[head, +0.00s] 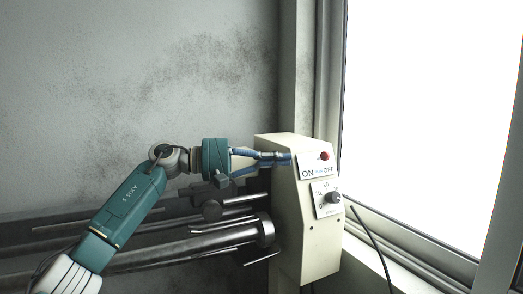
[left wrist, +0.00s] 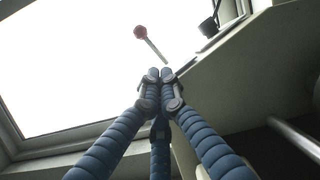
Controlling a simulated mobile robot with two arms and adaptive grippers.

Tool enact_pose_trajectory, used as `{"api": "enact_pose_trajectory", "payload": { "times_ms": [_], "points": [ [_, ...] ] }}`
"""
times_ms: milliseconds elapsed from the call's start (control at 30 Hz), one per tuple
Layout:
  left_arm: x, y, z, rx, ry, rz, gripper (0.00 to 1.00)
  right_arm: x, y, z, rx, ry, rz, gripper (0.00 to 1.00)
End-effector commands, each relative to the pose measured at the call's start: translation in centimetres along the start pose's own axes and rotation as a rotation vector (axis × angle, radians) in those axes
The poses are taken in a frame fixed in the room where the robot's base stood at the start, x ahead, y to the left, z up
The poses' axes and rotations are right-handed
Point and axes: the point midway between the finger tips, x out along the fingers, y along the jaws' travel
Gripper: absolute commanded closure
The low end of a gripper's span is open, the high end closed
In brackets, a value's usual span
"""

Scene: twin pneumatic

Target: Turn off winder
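The winder's cream control box (head: 290,225) stands at the right in the head view. Its white panel reads ON and OFF. A red-tipped lever (head: 324,156) sits at the panel's top, on the OFF side; it also shows in the left wrist view as a red ball (left wrist: 140,32) on a thin stem. My left gripper (head: 288,158) is beside the box's upper part, left of the lever. In the left wrist view its blue ribbed fingers (left wrist: 160,75) are together at the tips, with nothing visible between them. The red ball is beyond the tips, apart from them. My right gripper is out of view.
A black dial (head: 334,197) is on a lower panel of the box. Metal rollers (head: 190,250) run left from the box, below my left arm. A bright window (head: 430,110) is at the right, with a sill and a dark cable (head: 372,245) in front.

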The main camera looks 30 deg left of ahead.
Motion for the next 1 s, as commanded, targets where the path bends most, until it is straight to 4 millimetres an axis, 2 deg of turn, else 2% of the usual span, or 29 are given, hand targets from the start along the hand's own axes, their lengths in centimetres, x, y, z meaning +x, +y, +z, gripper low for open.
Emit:
{"api": "enact_pose_trajectory", "payload": {
  "times_ms": [33,100,300,500,1000],
  "points": [
    [1.2,0.5,0.2,-0.002,-0.003,-0.002,1.0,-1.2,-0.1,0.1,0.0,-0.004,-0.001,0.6],
    [2.5,0.4,0.2,-0.002,-0.003,-0.003,1.0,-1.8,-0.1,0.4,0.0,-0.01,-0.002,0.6],
    [4.3,0.2,2.1,0.0,0.001,-0.004,1.0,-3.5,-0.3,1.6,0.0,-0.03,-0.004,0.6],
    [5.0,0.0,2.8,0.0,0.001,0.0,1.0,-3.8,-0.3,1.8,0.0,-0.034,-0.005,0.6],
    [5.2,-0.1,2.9,0.001,0.0,0.0,1.0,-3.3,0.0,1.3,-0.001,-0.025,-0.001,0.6]
  ]
}}
